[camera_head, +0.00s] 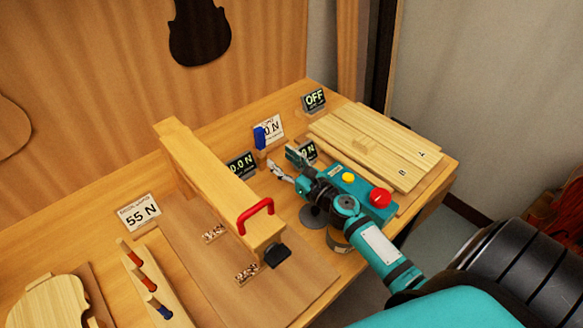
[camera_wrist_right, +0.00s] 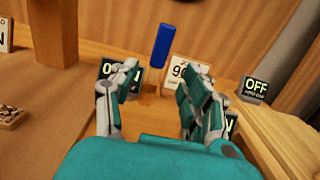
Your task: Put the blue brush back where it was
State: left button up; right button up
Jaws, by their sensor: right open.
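My right gripper (camera_head: 284,164) is open above the bench, with nothing between its fingers. It also shows in the right wrist view (camera_wrist_right: 153,100), fingers spread. A blue block-shaped piece (camera_head: 260,137) stands upright on a thin tan stem just beyond the gripper, apart from it. In the right wrist view this blue piece (camera_wrist_right: 161,45) is ahead, between and above the fingertips. A wooden rack (camera_head: 180,285) at the lower left holds red-ended tools (camera_head: 137,262) and a blue-ended one (camera_head: 160,308). I cannot tell which blue piece is the brush. My left gripper is out of view.
A wooden beam with a red handle (camera_head: 256,213) rises left of my right arm. A teal box with a red button (camera_head: 380,198) sits close to that arm. Small display signs (camera_head: 314,99) and stacked pale boards (camera_head: 375,145) stand behind and to the right.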

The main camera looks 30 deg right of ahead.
jog(key=shift+s+d, duration=0.2)
jog(key=shift+s, duration=1.65)
